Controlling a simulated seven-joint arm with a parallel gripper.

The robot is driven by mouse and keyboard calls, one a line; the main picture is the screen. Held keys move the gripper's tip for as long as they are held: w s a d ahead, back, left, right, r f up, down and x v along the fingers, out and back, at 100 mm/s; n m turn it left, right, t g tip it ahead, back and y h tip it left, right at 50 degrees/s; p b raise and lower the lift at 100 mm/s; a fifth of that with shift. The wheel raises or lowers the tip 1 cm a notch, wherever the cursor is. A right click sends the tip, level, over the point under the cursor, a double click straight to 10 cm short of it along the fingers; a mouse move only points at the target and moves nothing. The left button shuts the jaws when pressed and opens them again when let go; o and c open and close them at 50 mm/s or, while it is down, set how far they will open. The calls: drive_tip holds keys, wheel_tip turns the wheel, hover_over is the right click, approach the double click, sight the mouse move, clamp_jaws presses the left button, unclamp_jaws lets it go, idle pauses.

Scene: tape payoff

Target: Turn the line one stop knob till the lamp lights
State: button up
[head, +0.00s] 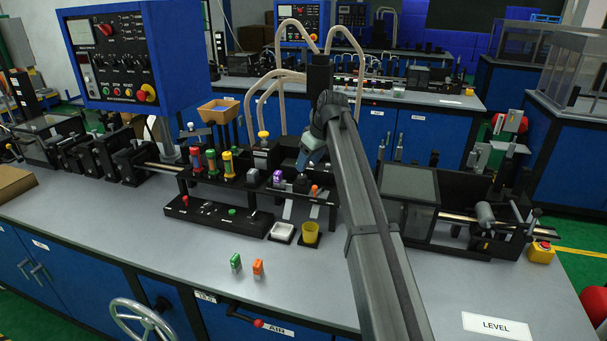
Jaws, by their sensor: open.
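A blue control panel (115,55) at the upper left carries several small dark knobs, small lamps and a red-and-yellow stop knob (146,93) at its lower right. The labels are too small to read, so I cannot tell which knob is line one's. I cannot tell whether any lamp is lit. My gripper (302,164) is at the end of the arm, mid-picture, above the black rack. It is open, points down and left, and is well to the right of the panel. Whether it touches anything on the rack is unclear.
The black rack (255,190) holds several coloured cylinders. A white dish (282,232) and a yellow cup (311,234) stand before it. Green (235,262) and orange (258,267) pieces lie on the grey bench (150,235). Another red-and-yellow stop button (541,252) sits at right.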

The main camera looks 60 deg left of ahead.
sight(302, 176)
drive_tip(key=shift+x, duration=3.1)
drive_tip(key=c, duration=1)
